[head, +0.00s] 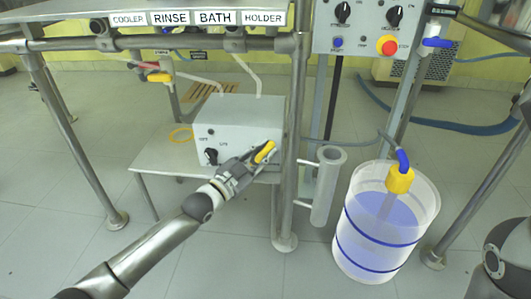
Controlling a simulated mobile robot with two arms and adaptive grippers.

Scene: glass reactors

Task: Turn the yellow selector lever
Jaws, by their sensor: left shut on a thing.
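A yellow selector lever (265,152) sits at the right end of a light grey box with knobs (240,122) in the head view. My left arm reaches in from the lower left. My left gripper (258,155) is shut on the yellow lever, with its dark fingers at the lever's sides. The fingers cover part of the lever and hide where it joins the box. My right gripper is not in view.
The box stands on a low metal table (160,155). A steel post and a grey open cylinder (327,185) stand to its right. A clear blue-banded container (385,225) stands farther right. A control panel with a red button (387,46) is above.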

